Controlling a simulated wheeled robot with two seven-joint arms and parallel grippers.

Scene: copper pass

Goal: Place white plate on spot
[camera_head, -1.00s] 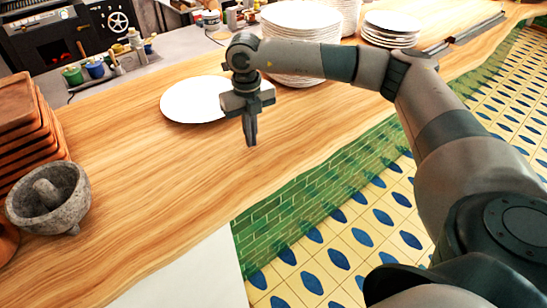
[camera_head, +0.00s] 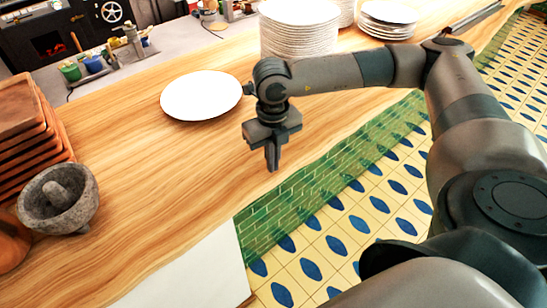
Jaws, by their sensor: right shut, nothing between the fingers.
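A single white plate (camera_head: 201,95) lies flat on the wooden counter (camera_head: 165,160), left of my right gripper. My right gripper (camera_head: 272,168) points down, shut and empty, near the counter's front edge. It is apart from the plate, to its right and nearer to me. No marked spot can be made out on the counter. My left gripper is not in view.
Stacks of white plates (camera_head: 300,30) and (camera_head: 388,20) stand at the back right. A stone mortar (camera_head: 58,205) and stacked brown trays (camera_head: 28,125) stand at the left. A white surface (camera_head: 195,272) lies at the front. The counter's middle is clear.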

